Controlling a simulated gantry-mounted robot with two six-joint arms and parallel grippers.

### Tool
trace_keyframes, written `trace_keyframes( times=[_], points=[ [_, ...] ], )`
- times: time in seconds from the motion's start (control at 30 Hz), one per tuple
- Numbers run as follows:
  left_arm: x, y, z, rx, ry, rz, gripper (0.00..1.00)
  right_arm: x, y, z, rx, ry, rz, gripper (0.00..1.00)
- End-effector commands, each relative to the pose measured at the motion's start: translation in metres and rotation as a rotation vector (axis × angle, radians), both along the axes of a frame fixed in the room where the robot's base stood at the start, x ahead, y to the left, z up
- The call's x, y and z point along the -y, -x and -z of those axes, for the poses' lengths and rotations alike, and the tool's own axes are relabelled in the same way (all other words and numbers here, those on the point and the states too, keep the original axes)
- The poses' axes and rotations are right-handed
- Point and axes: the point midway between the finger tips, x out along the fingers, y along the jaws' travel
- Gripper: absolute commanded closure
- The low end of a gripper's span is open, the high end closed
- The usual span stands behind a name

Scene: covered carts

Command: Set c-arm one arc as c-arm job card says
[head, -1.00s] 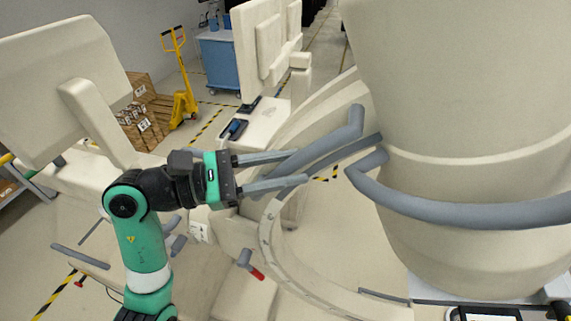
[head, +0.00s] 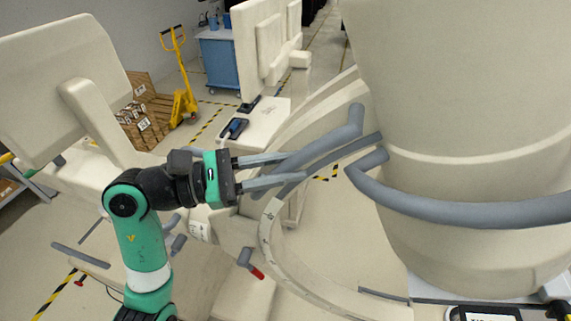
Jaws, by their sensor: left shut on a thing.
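The c-arm's cream curved arc (head: 284,252) runs from the upper middle down to the bottom, with small scale marks along its inner edge. A grey bar handle (head: 330,143) is fixed along the arc. My left gripper (head: 296,168) reaches in from the left and is shut on this grey handle, one finger above and one below. A large cream rounded housing (head: 460,90) with a grey curved rail (head: 460,213) fills the right side. A red-tipped lever (head: 251,264) sits below my gripper. No readable job card shows. My right gripper is not in view.
A cream monitor-like panel (head: 55,85) stands at upper left. Behind are a yellow pallet jack (head: 180,85), brown crates (head: 145,115) and a blue cart (head: 219,62). A dark-framed display (head: 490,313) is cut off at the bottom right.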

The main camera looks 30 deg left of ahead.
Motion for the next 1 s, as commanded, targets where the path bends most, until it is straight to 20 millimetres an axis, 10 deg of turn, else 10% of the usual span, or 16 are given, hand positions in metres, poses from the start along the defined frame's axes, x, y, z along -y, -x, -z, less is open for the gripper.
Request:
trace_keyframes(
  times=[1.0],
  points=[
    [-0.008, 0.001, 0.013, 0.0, 0.018, -0.002, 1.0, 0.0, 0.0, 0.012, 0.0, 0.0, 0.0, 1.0]
  ],
)
